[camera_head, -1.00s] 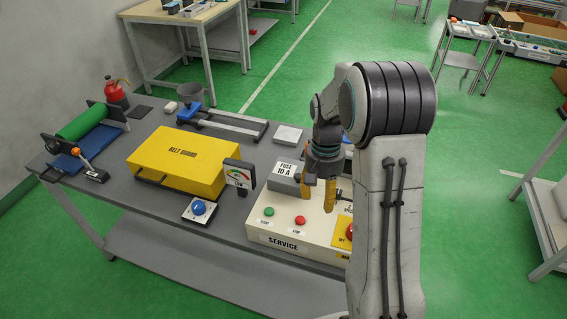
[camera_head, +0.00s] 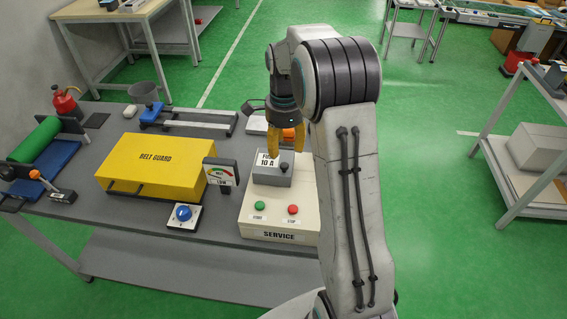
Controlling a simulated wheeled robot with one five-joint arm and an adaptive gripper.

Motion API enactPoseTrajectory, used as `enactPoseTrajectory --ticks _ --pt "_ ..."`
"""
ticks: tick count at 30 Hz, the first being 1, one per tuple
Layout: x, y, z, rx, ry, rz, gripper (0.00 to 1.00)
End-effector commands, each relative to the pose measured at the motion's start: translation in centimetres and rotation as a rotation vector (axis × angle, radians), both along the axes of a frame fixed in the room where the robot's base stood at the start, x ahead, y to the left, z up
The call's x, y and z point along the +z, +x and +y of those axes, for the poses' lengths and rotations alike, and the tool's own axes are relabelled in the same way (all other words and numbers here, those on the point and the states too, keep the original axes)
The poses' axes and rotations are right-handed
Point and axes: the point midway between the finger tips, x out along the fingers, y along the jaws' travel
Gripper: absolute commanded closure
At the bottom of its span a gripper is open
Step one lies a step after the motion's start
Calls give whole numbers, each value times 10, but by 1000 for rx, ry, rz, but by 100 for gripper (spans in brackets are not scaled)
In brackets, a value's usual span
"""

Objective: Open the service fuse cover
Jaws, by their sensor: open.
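The service fuse cover (camera_head: 270,179) is a grey block labelled "FUSE 10 A" on the cream SERVICE box (camera_head: 267,218). It looks shut, with a small dark knob on its sloping face. My gripper (camera_head: 286,146) points down with its yellow fingers spread, over the cover's far edge. One finger overlaps the label in the picture. I cannot tell whether it touches the cover. Nothing shows between the fingers. My arm hides the right part of the box.
A green button (camera_head: 260,206) and a red button (camera_head: 293,209) sit at the box's front. A gauge (camera_head: 221,173), a blue knob (camera_head: 184,213) and the yellow belt guard (camera_head: 158,165) stand to the left. Clear bench (camera_head: 125,217) lies in front of the guard.

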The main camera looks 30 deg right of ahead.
Motion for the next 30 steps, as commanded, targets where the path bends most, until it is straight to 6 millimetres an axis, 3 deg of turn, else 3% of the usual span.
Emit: enactPoseTrajectory --ticks 7,21,30 --pt "-11 -1 0 -66 0 3 51" --pt "-64 -1 0 -64 0 3 51" --pt "-74 0 0 -64 0 0 51"
